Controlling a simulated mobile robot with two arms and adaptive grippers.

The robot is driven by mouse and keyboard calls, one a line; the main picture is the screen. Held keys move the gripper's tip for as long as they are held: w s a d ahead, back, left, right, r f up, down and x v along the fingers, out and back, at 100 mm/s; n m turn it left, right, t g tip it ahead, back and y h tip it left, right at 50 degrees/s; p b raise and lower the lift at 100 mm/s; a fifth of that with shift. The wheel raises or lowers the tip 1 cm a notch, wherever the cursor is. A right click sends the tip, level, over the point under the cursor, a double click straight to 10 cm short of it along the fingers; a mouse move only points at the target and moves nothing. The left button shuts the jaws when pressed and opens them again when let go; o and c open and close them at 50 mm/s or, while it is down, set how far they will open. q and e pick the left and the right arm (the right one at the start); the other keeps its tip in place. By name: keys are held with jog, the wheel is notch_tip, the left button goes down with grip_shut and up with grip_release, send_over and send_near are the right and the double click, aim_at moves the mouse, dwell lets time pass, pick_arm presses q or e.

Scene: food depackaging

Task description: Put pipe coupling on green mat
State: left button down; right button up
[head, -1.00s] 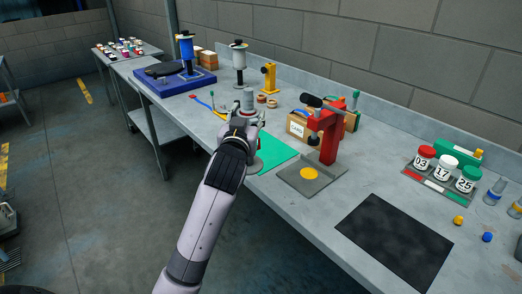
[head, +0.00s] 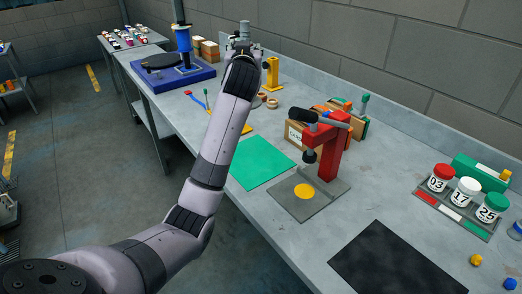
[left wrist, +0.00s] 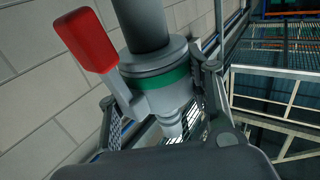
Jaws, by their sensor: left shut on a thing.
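The green mat (head: 262,163) lies flat and bare on the bench, in the middle of the head view. My left gripper (head: 243,46) is beyond it, toward the back of the bench, and shut on a grey cylindrical piece (head: 244,29) that looks like the pipe coupling. In the left wrist view this piece (left wrist: 165,98) has a green band, a grey upper part and a red-ended lever (left wrist: 86,38). It sits between the fingers of my left gripper (left wrist: 160,92). Its lower end is partly hidden by the gripper. My right gripper is not in view.
A red press (head: 330,145) on a grey base stands right of the mat. A cardboard box (head: 300,137), a yellow stand (head: 271,72) and a blue-based stand (head: 175,72) are around it. A black mat (head: 395,265) and labelled jars (head: 466,190) lie farther right.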

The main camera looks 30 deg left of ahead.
pick_arm(q)
jog(key=shift+w+f, duration=0.1)
jog(key=shift+f, duration=0.05)
jog(key=f, duration=0.2)
jog(key=f+p, duration=0.1)
jog(key=f, duration=0.1)
jog(key=s+f, duration=0.1)
jog(key=f, duration=0.2)
jog(key=shift+f+p, duration=0.1)
jog(key=shift+p, duration=0.2)
jog(key=f, duration=0.7)
jog(key=shift+w+p, duration=0.2)
jog(key=shift+p, duration=0.15)
jog(key=shift+f, duration=0.5)
notch_tip(320, 180, down, 4)
jog(key=shift+r, duration=0.1)
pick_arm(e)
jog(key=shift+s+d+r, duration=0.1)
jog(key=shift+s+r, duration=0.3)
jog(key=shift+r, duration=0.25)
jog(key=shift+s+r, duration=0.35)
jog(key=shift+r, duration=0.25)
pick_arm(q)
jog(key=c, duration=0.8)
grip_release()
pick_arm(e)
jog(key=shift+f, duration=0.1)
